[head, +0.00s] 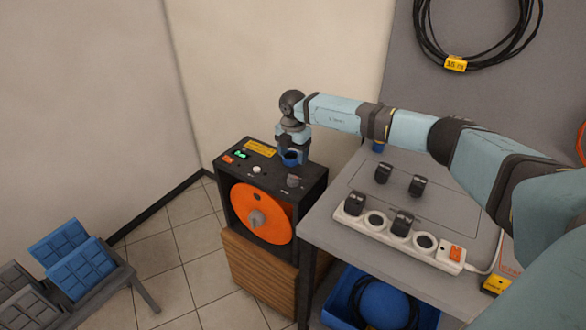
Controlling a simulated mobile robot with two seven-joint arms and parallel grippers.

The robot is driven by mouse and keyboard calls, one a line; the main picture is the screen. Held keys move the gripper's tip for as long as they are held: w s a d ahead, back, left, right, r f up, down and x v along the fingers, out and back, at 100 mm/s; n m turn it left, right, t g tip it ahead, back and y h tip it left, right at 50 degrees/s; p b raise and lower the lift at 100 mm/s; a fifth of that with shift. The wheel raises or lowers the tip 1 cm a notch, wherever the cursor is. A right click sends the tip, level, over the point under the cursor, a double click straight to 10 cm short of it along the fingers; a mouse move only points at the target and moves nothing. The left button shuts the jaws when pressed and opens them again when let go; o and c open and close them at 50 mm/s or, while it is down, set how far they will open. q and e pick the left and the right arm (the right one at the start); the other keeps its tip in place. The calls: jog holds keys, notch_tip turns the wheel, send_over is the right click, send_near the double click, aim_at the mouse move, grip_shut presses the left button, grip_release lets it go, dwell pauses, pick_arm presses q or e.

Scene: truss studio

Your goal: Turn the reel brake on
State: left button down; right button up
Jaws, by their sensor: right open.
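The reel unit is a black box (312,180) with an orange reel (262,213) on its front face. Its top panel carries a yellow label (260,147), a small green lit display (242,154), a red-orange label (228,159), a pale round knob (257,169) and a grey knob (293,181). I cannot tell which control is the brake or read its setting. My right gripper (291,162) points down over the back right of the panel, open, just behind the grey knob. Whether it touches the panel is unclear. My left gripper is out of view.
The box stands on a wooden crate (255,275). Right of it, a grey table (335,236) holds a white power strip (385,234) and several black plugs. Below is a blue bin (338,309) with cable. The tiled floor between is clear.

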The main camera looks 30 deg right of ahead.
notch_tip(320, 180, up, 4)
jog(key=shift+r, duration=0.1)
dwell(0.5)
